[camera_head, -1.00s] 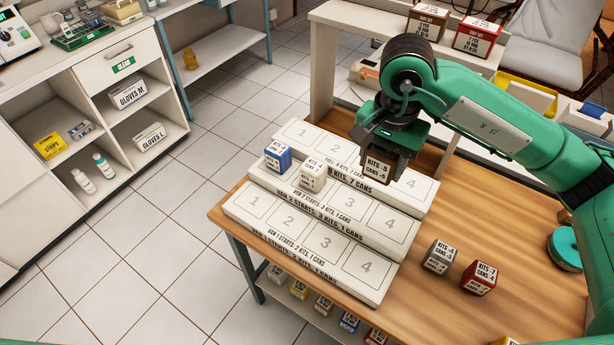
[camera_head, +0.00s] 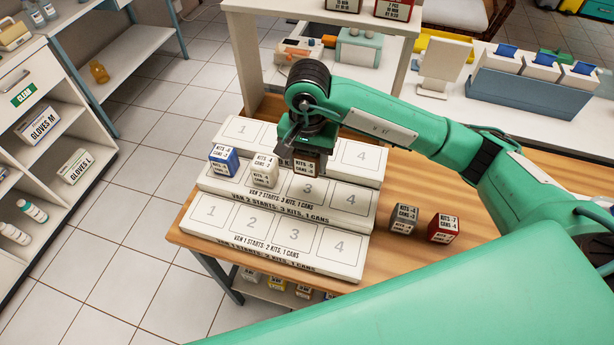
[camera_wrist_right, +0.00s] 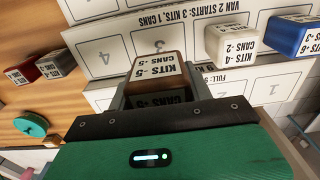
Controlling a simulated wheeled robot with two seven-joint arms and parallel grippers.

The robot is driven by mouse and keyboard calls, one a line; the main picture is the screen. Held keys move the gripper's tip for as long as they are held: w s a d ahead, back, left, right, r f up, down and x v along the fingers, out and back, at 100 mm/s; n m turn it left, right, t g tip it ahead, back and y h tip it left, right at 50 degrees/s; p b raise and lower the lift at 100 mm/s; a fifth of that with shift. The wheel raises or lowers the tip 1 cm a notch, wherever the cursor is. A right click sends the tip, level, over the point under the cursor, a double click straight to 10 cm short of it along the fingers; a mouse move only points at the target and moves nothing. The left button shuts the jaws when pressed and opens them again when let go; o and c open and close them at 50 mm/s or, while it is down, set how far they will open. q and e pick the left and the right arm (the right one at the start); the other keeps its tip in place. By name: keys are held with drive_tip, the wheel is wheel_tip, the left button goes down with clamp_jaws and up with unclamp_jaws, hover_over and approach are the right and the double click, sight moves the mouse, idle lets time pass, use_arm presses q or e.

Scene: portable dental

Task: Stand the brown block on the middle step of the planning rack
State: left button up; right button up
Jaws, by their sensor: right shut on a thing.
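The planning rack (camera_head: 205,236) is a white three-step stand with numbered squares on the wooden table. My right gripper (camera_head: 305,155) is shut on the brown block (camera_head: 306,168), which also shows between the fingers in the wrist view (camera_wrist_right: 158,70). The block is at the back of square 3 on the middle step (camera_head: 340,198), its label facing the front. I cannot tell whether it touches the step. A blue block (camera_head: 223,161) stands on square 1 and a cream block (camera_head: 264,171) on square 2 of that step. My left gripper is out of view.
A grey block (camera_head: 404,219) and a red block (camera_head: 443,228) stand on the table right of the rack. Square 4 of the middle step and the whole front step are empty. A white shelf stand (camera_head: 240,60) rises behind the rack.

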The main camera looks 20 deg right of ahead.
hover_over(308, 190)
wheel_tip(308, 190, down, 4)
drive_tip(key=shift+f+p, duration=0.2)
drive_tip(key=shift+p, duration=0.15)
wheel_tip(308, 190, down, 3)
drive_tip(key=shift+r+p, duration=0.1)
drive_tip(key=shift+p, duration=0.25)
drive_tip(key=shift+f, duration=0.45)
drive_tip(key=shift+f, duration=0.2)
drive_tip(key=o, duration=1)
drive_tip(key=shift+r, duration=0.15)
